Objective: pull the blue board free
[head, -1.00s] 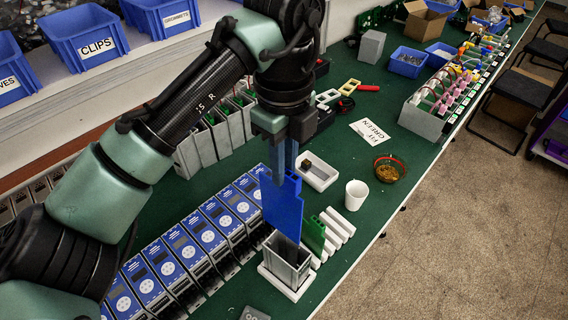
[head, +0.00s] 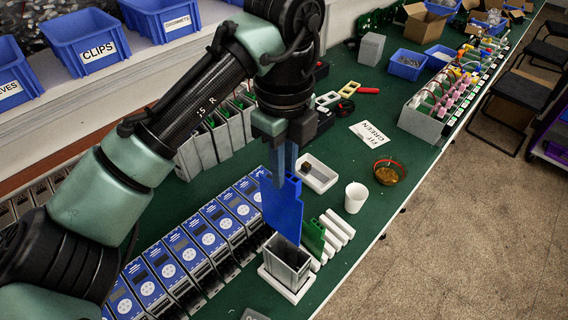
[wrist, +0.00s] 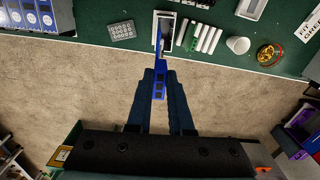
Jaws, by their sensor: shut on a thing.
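My gripper (head: 284,172) is shut on the top of the blue board (head: 283,210) and holds it upright. The board is directly above the open grey housing (head: 287,264), which stands on a white base (head: 285,289) near the table's front edge. The board's lower edge is at the housing's mouth in the head view; I cannot tell whether it is fully clear. In the wrist view the blue board (wrist: 159,85) shows edge-on between my fingers (wrist: 160,74), with the housing (wrist: 165,34) beyond it.
A green board (head: 313,236) and several white strips (head: 337,229) lie right of the housing. A white cup (head: 356,197), a white tray (head: 317,175) and a dish (head: 389,172) stand behind. A row of blue-fronted units (head: 198,236) is at left.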

